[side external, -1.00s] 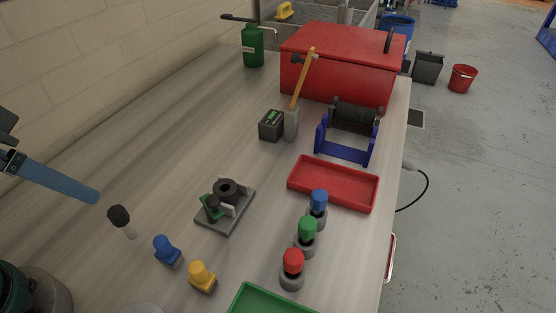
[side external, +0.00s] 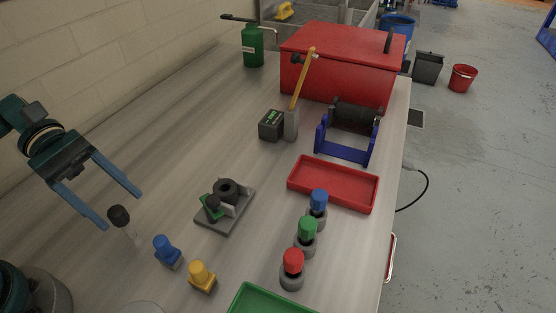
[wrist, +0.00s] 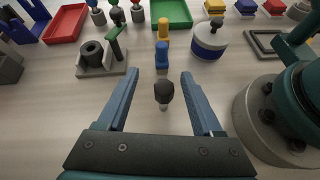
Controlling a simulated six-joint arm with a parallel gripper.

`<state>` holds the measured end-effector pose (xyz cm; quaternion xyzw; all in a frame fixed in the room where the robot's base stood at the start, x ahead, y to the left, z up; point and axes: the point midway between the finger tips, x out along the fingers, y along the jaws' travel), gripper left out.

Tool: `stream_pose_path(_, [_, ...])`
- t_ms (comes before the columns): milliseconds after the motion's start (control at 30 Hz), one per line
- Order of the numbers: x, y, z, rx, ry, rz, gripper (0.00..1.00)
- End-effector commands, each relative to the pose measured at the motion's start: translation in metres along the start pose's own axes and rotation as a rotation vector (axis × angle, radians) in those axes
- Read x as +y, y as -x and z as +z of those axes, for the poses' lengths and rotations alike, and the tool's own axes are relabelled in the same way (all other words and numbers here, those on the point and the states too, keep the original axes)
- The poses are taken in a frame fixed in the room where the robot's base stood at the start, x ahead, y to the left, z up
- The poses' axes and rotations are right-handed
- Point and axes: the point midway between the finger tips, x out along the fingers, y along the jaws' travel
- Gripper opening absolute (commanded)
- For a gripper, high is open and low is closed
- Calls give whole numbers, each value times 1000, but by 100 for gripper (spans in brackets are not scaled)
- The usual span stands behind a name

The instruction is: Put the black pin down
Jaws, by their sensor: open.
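The black pin (side external: 119,216), with a dark rounded head and a pale shank, stands on the bench at the left in the side view. In the wrist view, the black pin (wrist: 164,93) shows between my fingers, with a gap on both sides. My gripper (side external: 118,207) is open, its two blue fingers around or just above the pin's head; the exact height is hard to tell. The wrist view also shows my gripper (wrist: 159,74) spread wide and holding nothing.
A blue pin (side external: 167,252) and a yellow pin (side external: 202,277) stand close to the black one. A grey fixture (side external: 226,207) sits farther right. Bare bench lies behind the fixture.

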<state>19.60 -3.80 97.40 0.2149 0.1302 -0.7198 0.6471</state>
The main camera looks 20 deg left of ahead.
Motion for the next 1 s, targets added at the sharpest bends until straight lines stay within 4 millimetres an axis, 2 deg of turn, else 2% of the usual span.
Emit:
stream_pose_path(100, [-4,0,-12,-62,83,44,67])
stream_pose_path(267, [-8,0,-19,-104,136,71,67])
stream_pose_path(367, [-8,-5,-19,-108,141,78,67])
stream_pose_path(700, [-5,-44,-15,-106,139,75,67])
stream_pose_path(1000, [-4,-50,-15,-101,138,78,67])
